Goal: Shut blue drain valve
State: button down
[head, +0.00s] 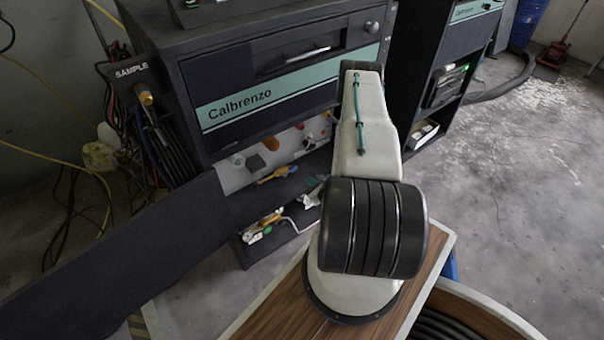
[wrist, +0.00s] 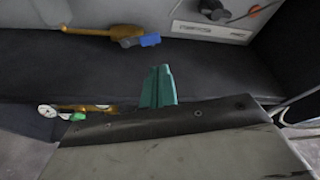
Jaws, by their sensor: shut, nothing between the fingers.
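A brass-yellow valve with a blue handle (wrist: 150,40) sticks out at the top middle of the wrist view, in front of the dark cabinet recess. The same valve (head: 278,173) shows small in the head view, below the Calbrenzo panel. My gripper (wrist: 158,70) shows as teal fingers pressed together in the wrist view, with nothing between them. In the picture its tips lie below the blue handle, with a visible gap between them. The handle's exact angle is hard to tell.
The dark cabinet (head: 290,85) stands behind, with a white fitting plate (wrist: 210,30) and a black knob. A dark ramp-like panel (head: 120,255) lies at left. Open floor is at right.

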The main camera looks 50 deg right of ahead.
aim_at(302, 175)
jog(key=x, duration=0.9)
jog(key=shift+s+d, duration=0.15)
jog(key=shift+d, duration=0.1)
jog(key=shift+d, duration=0.1)
jog(key=shift+r+n, duration=0.15)
jog(key=shift+n, duration=0.15)
